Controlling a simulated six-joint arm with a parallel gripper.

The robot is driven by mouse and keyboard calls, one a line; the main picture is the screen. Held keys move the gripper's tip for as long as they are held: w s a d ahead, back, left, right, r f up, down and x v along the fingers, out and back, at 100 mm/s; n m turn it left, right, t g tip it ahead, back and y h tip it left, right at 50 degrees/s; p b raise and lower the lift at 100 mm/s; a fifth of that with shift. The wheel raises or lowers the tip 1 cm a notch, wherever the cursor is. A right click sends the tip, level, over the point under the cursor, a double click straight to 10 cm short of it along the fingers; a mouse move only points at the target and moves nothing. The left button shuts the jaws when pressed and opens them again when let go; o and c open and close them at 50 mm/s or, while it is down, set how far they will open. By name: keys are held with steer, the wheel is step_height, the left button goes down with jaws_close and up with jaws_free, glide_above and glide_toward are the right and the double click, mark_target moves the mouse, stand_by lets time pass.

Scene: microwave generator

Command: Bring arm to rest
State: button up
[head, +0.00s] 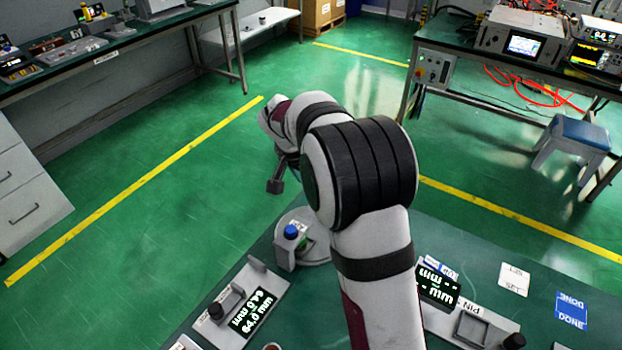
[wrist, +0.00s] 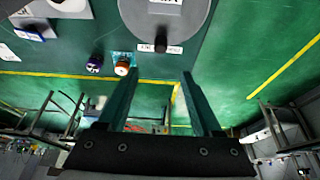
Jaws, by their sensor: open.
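My gripper (wrist: 157,80) shows in the wrist view with its two greenish fingers apart and nothing between them. In the head view my arm rises from the bottom, bends at a large black-banded joint and reaches away past the far edge of the green worktable (head: 480,235). A small dark part of my gripper (head: 276,183) hangs below the forearm there, over the floor. Its fingers are too small and partly hidden to tell apart in that view.
On the worktable are a grey fixture with a blue knob (head: 291,232), a gauge with a lit display (head: 252,310), a PIN holder (head: 470,325) and a blue DONE label (head: 572,310). Open floor lies beyond.

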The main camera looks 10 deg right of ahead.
steer(key=shift+s+r, duration=0.1)
steer(key=shift+r, duration=0.1)
steer(key=s+r+n+g+y, duration=0.1)
steer(key=s+r, duration=0.2)
steer(key=s, duration=0.6)
steer(key=s+r+g+y, duration=0.1)
steer(key=s+r, duration=0.2)
steer(key=s, duration=0.6)
steer(key=s+a+f+n+y, duration=0.1)
steer(key=s+a, duration=0.1)
steer(key=s, duration=0.7)
steer(key=s+a+n+g+y, duration=0.1)
steer(key=s+a+y, duration=0.1)
steer(key=s, duration=0.8)
steer(key=shift+a+f+n, duration=0.3)
steer(key=shift+a+f, duration=0.05)
steer(key=shift+a, duration=0.4)
